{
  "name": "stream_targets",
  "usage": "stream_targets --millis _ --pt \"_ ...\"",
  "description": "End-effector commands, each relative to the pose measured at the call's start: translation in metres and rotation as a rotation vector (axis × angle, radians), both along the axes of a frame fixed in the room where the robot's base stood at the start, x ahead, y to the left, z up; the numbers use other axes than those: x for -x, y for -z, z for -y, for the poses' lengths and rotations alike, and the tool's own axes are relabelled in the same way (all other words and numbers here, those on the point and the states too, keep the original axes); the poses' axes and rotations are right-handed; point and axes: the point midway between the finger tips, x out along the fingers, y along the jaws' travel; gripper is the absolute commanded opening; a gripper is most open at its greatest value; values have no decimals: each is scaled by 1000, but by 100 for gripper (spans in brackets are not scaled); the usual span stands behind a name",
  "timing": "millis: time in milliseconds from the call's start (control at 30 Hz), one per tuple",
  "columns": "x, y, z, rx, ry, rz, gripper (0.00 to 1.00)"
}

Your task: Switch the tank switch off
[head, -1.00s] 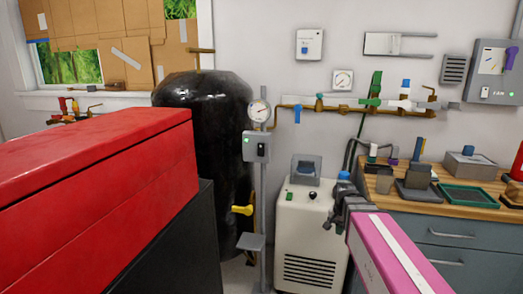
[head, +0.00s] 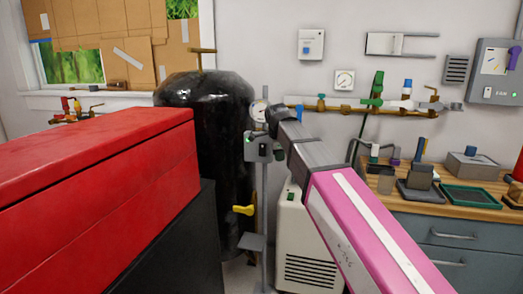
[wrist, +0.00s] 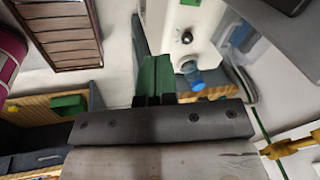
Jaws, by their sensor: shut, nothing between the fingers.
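The tank switch box (head: 250,152) is a small grey box with a green light on its left, fixed to a thin pole in front of a black tank (head: 212,130). The green light is lit. My gripper (head: 268,122) is at the box's upper right in the head view and overlaps it, with the gauge on the pole partly behind it. Whether the fingers touch the box cannot be told. My gripper also shows in the wrist view (wrist: 153,98), its fingers together and empty. The switch lever cannot be made out.
A red chest (head: 100,165) fills the left foreground. A white machine (head: 310,240) stands beneath my arm. A yellow valve handle (head: 243,210) sits low on the tank side. A wooden bench (head: 475,203) with equipment stands right; pipes run along the wall.

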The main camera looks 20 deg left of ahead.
Motion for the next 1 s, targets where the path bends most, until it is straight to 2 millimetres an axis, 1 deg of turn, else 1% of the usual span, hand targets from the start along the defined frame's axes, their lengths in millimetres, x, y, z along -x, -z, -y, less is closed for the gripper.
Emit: stream_targets --millis 33,100,200,300,400,500,600,867,1000 --pt "2 -18 -16 -16 34 12 0" --pt "8 -39 -33 -38 91 24 0" --pt "17 -65 -52 -65 164 38 0" --pt "25 -86 -67 -89 221 50 0" --pt "31 -99 -75 -105 262 56 0" --pt "35 -106 -80 -114 284 59 0" --pt "36 -108 -81 -117 290 60 0" --pt "36 -107 -81 -116 290 59 0" --pt "34 -103 -81 -116 290 59 0"
